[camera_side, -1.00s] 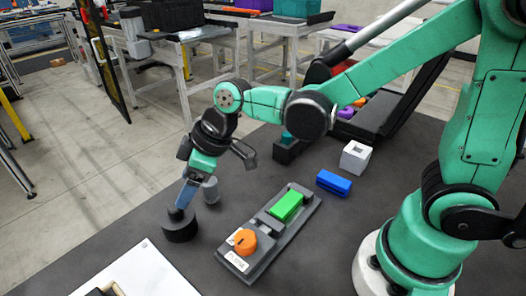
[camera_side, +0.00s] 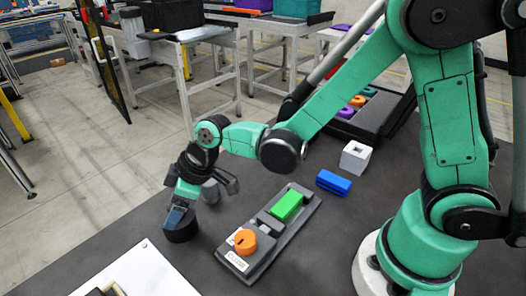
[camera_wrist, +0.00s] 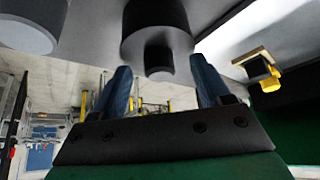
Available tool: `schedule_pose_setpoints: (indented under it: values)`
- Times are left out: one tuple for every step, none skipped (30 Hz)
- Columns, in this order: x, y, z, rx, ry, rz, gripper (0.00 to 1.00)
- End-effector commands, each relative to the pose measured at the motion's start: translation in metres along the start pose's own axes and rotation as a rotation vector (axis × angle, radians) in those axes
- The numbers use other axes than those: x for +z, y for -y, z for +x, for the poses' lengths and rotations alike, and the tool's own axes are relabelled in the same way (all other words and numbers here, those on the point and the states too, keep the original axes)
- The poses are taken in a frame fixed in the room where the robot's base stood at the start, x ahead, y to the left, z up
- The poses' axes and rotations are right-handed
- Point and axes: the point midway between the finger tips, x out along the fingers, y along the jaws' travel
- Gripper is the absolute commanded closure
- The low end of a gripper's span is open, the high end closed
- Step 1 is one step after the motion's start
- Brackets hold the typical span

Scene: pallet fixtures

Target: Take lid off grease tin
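The grease tin (camera_side: 181,234) is a dark, squat cylinder standing on the dark table at the left in the side view. In the wrist view it shows at the top as a dark round body (camera_wrist: 155,18) with a smaller knob (camera_wrist: 158,58) on its lid. My gripper (camera_side: 179,217) is right over the tin, tilted, with blue fingers. In the wrist view my gripper (camera_wrist: 161,70) is open, one finger on each side of the knob, with gaps showing. The seam between lid and tin cannot be made out.
A fixture (camera_side: 262,262) with a green block (camera_side: 287,206) and an orange knob (camera_side: 245,242) lies to the right. A blue block (camera_side: 333,182), a white cube (camera_side: 355,156) and a white board (camera_side: 147,268) are nearby.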

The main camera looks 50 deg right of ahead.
Motion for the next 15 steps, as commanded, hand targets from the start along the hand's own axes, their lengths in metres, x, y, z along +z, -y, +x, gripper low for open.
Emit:
schedule_pose_setpoints:
  values:
    - [0.0000, 0.0000, -0.0001, 0.000, 0.000, 0.000, 0.41]
    - [0.0000, 0.0000, -0.0001, 0.000, 0.000, 0.000, 0.50]
    - [-0.0001, 0.0000, -0.0001, 0.000, 0.000, 0.000, 0.61]
    - [-0.0001, 0.0000, -0.0001, 0.000, 0.000, 0.000, 0.70]
    - [-0.0001, 0.0000, -0.0002, 0.000, 0.000, 0.000, 0.78]
    - [-0.0001, 0.0000, -0.0002, 0.000, 0.000, 0.000, 0.90]
    - [-0.0001, 0.0000, -0.0002, 0.000, 0.000, 0.000, 0.98]
    - [-0.0001, -0.0001, -0.0002, 0.000, 0.000, 0.000, 1.00]
    - [-0.0001, -0.0001, -0.0002, 0.000, 0.000, 0.000, 1.00]
    - [-0.0001, -0.0001, -0.0002, 0.000, 0.000, 0.000, 1.00]
    - [-0.0001, -0.0001, -0.0002, 0.000, 0.000, 0.000, 1.00]
    - [-0.0001, -0.0001, -0.0002, 0.000, 0.000, 0.000, 1.00]
    - [-0.0001, -0.0001, -0.0002, 0.000, 0.000, 0.000, 1.00]
    - [-0.0001, -0.0001, -0.0002, 0.000, 0.000, 0.000, 1.00]
    - [-0.0001, -0.0001, -0.0003, 0.000, 0.000, 0.000, 1.00]
